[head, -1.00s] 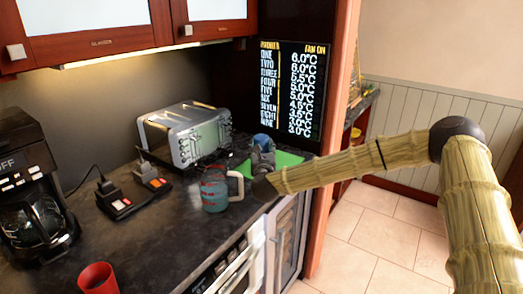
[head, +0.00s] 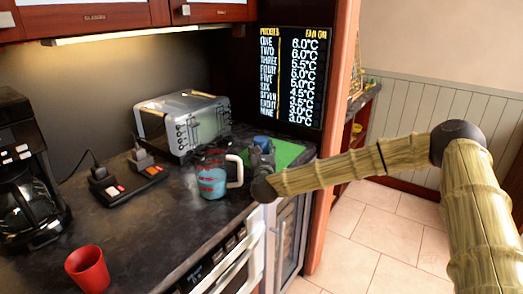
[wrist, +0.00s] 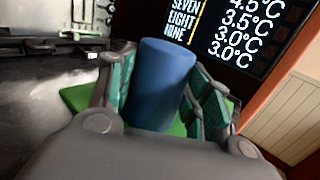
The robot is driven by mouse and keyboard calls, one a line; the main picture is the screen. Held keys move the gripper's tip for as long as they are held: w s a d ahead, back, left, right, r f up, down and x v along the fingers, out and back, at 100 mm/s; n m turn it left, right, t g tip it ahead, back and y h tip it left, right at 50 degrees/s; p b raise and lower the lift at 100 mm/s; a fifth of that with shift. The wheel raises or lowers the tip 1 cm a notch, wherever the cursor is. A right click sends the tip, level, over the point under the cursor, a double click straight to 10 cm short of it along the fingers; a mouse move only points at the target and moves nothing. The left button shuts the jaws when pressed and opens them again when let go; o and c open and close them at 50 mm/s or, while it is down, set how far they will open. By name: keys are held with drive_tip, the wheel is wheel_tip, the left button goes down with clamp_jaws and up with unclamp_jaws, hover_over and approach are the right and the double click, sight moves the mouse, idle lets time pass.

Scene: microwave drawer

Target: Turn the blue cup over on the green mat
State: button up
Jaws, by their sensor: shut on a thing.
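The blue cup (wrist: 160,85) stands between my gripper's two fingers in the wrist view, looking close to upright with a slight tilt. In the head view only a bit of the blue cup (head: 262,141) shows above my gripper (head: 260,160). My gripper (wrist: 165,100) is shut on the cup, with a finger pad against each side. The green mat (head: 288,152) lies on the dark counter under and behind the gripper; its green also shows in the wrist view (wrist: 78,97). I cannot tell whether the cup touches the mat.
A blue-and-red mug (head: 212,176) with a pale handle stands just left of my gripper. A silver toaster (head: 185,125) is behind it. A red cup (head: 88,268), a coffee maker (head: 30,185) and a black switch box (head: 128,183) stand further left. The counter's front edge is close.

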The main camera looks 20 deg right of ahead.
drive_tip(key=o, duration=1.1)
drive_tip(key=shift+o, duration=0.2)
